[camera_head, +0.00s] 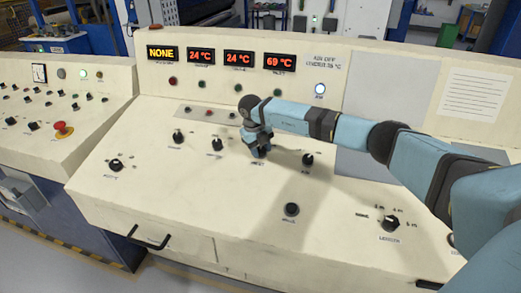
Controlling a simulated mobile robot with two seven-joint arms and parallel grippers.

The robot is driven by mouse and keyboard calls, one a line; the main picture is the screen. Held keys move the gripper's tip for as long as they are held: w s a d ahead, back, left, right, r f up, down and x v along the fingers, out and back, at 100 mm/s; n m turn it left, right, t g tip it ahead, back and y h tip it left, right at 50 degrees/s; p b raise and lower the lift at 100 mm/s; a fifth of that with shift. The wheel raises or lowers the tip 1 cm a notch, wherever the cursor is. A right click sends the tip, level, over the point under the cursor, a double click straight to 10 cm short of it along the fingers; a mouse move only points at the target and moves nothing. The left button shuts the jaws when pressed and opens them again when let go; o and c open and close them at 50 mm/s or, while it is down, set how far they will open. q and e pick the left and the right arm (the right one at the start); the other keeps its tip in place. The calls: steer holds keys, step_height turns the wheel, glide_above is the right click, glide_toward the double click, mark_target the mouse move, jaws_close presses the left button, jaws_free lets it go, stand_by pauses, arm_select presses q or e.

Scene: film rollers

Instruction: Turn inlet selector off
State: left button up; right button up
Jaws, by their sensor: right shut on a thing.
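The inlet selector appears to be the black knob (261,154) in the middle of the row on the cream sloping console (190,235). Its small label is too blurred to read surely. My right gripper (258,146) comes down on this knob from above and is shut on it. The gripper hides most of the knob, so I cannot tell which way it points. My left gripper is not in view.
Other black knobs stand close by, at left (216,145) and right (307,159). A lower knob (291,209) and a selector (390,223) are nearer. Displays behind read NONE (163,52), 24 °C, 24 °C and 69 °C (279,61). A red emergency button (63,129) is on the left console.

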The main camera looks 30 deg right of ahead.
steer(key=shift+n+h, duration=0.5)
steer(key=shift+n, duration=1.6)
steer(key=o, duration=0.9)
steer(key=shift+r, duration=0.1)
steer(key=v, duration=1.3)
steer(key=shift+a+r+b, duration=0.2)
steer(key=shift+r+b, duration=0.15)
